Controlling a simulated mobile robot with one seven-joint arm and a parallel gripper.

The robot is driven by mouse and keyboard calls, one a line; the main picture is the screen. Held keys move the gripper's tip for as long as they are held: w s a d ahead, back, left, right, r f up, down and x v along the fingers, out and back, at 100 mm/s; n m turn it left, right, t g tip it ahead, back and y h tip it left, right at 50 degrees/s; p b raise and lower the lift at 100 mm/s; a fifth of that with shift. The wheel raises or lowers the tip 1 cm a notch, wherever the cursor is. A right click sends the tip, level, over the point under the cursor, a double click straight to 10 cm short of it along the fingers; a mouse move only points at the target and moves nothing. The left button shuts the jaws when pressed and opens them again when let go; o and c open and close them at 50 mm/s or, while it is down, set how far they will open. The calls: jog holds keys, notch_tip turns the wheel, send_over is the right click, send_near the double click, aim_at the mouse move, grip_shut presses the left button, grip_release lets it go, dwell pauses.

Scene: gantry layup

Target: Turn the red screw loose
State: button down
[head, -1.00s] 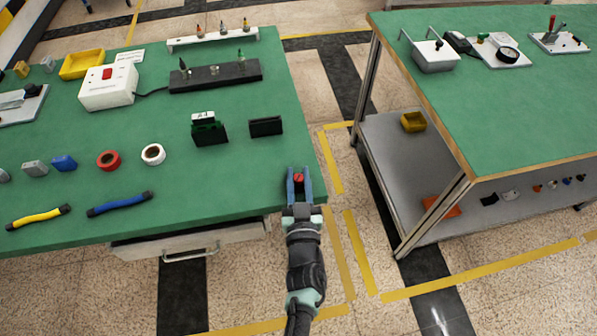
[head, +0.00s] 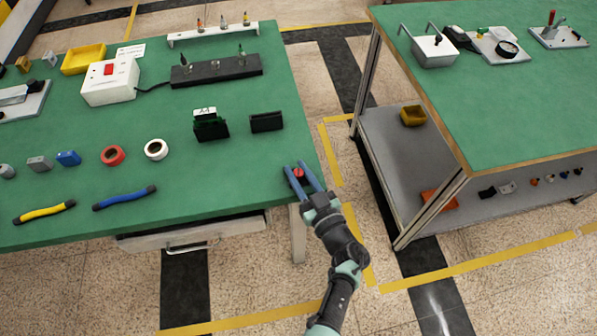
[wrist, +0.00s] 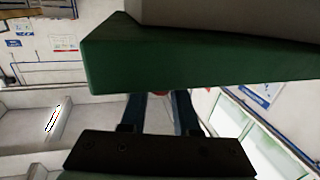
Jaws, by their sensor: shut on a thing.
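The red screw (head: 298,173) shows as a small round red head near the right front corner of the left green bench (head: 215,188). My gripper (head: 301,176) has its two blue fingers on either side of the screw head and is shut on it. The fingers point up and left in the head view, with the wrist to the lower right. In the wrist view, a sliver of red (wrist: 160,94) shows between the fingers. A green slab edge (wrist: 190,65) hides most of it there.
A second green bench (head: 520,105) stands right, across a floor gap.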

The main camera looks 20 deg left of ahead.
dwell(0.4)
jog(key=c, duration=0.6)
grip_release()
jog(key=shift+c, duration=0.2)
jog(key=p+v, duration=0.1)
jog(key=v, duration=1.2)
jog(key=shift+w, duration=0.15)
jog(key=shift+w+d+r+p, duration=0.1)
jog(key=shift+p, duration=0.2)
